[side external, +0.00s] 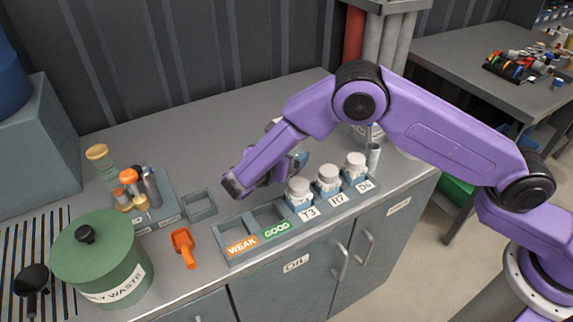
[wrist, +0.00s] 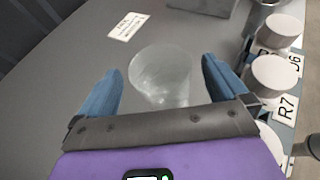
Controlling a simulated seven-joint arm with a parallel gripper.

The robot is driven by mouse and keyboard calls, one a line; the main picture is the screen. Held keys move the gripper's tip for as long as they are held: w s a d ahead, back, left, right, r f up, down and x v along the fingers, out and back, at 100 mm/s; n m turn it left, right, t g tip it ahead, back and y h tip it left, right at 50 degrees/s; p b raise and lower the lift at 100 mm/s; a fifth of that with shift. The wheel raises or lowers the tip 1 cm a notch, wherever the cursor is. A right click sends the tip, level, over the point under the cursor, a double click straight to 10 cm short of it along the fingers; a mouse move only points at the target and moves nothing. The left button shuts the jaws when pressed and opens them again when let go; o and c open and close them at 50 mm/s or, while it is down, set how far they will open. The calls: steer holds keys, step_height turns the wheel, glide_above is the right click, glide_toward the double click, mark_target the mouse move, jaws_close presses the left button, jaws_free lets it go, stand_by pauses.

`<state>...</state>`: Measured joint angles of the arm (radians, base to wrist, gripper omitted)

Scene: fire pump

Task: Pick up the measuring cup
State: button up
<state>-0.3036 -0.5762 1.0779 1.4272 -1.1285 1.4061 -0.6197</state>
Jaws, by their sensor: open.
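A clear, see-through cup (wrist: 160,75), which looks like the measuring cup, stands on the grey bench in the wrist view. It is between and just ahead of the two blue fingers of my gripper (wrist: 161,75), which are spread apart and empty. A gap shows between the cup and each finger. In the side view my gripper (side external: 297,162) is low over the bench behind the jar rack, mostly hidden by my purple arm. A pale bit (side external: 272,124) shows behind the arm there; I cannot tell whether it is the cup.
White-lidded jars (side external: 328,178) stand in the labelled rack (side external: 240,246), close to the gripper's right in the wrist view. A green waste pot (side external: 100,262), an orange scoop (side external: 183,246) and a vial rack (side external: 160,205) are left. A label card (wrist: 127,26) lies beyond the cup.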

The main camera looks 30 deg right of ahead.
steer(key=x, duration=0.4)
steer(key=shift+w+d, duration=0.1)
steer(key=shift+d, duration=0.05)
steer(key=c, duration=1)
steer(key=shift+r, duration=0.15)
